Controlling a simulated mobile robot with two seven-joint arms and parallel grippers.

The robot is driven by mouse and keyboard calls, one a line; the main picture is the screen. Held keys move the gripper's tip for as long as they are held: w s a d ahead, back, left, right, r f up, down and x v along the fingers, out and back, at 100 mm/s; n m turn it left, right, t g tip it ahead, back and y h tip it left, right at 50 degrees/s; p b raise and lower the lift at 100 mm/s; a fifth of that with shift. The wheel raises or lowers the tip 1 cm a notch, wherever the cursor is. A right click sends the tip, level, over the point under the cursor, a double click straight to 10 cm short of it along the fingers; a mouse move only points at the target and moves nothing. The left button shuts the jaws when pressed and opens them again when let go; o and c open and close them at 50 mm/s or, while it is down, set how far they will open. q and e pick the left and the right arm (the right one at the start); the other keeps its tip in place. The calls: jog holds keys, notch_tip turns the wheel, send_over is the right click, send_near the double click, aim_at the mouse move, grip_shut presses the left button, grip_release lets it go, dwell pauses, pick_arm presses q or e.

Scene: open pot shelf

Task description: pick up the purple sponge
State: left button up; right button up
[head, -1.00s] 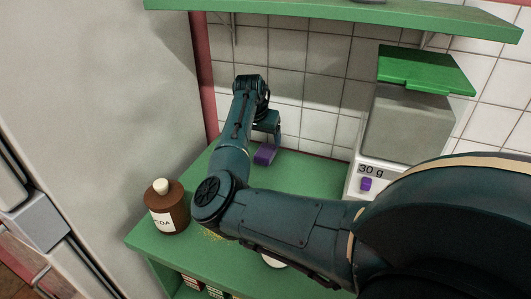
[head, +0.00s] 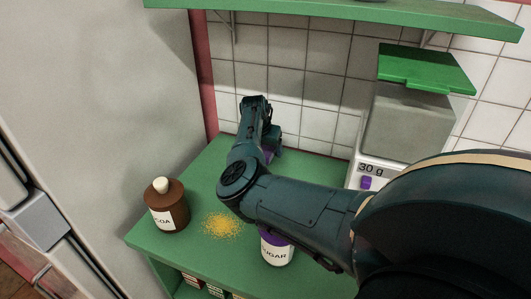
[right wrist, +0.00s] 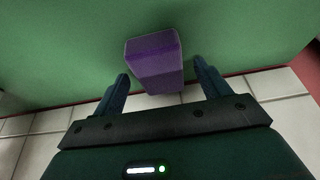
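The purple sponge (right wrist: 154,62) is a block on the green shelf top. In the right wrist view it lies between and slightly beyond the fingertips of my right gripper (right wrist: 160,78). The fingers are open, with a gap on each side of the sponge. In the head view my right gripper (head: 272,145) is at the back of the shelf by the tiled wall, and my arm hides nearly all of the sponge. My left gripper is not in view.
A sugar jar (head: 277,250) stands under my forearm. An upper shelf (head: 340,16) hangs above.

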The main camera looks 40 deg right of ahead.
jog(key=c, duration=1.1)
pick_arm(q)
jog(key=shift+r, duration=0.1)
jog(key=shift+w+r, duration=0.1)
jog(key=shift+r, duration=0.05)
pick_arm(e)
jog(key=shift+r, duration=0.1)
